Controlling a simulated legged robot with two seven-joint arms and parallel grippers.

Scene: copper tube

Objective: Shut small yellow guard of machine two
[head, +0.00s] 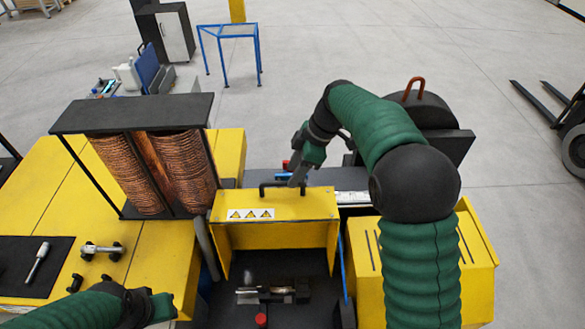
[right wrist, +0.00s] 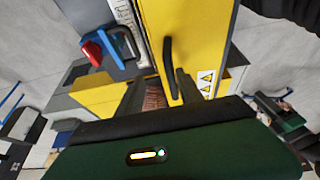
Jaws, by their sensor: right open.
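The small yellow guard (head: 272,205) stands raised at the middle of the machine, with warning triangles on its panel and a black bar handle (head: 275,184) along its top. Below it the machine's dark interior with metal parts is exposed. My right gripper (head: 298,175) is at the right end of the handle. In the right wrist view the open fingers (right wrist: 160,76) point at the guard (right wrist: 190,40), and the handle (right wrist: 168,65) appears between them; contact cannot be told. My left gripper (head: 158,307) is at the lower left, away from the guard, its jaws unclear.
Copper coils (head: 178,170) stand under a dark frame left of the guard. A black mat with a tool (head: 37,262) lies at the far left. A yellow housing (head: 478,262) is on the right. A red knob (head: 261,320) sits in front.

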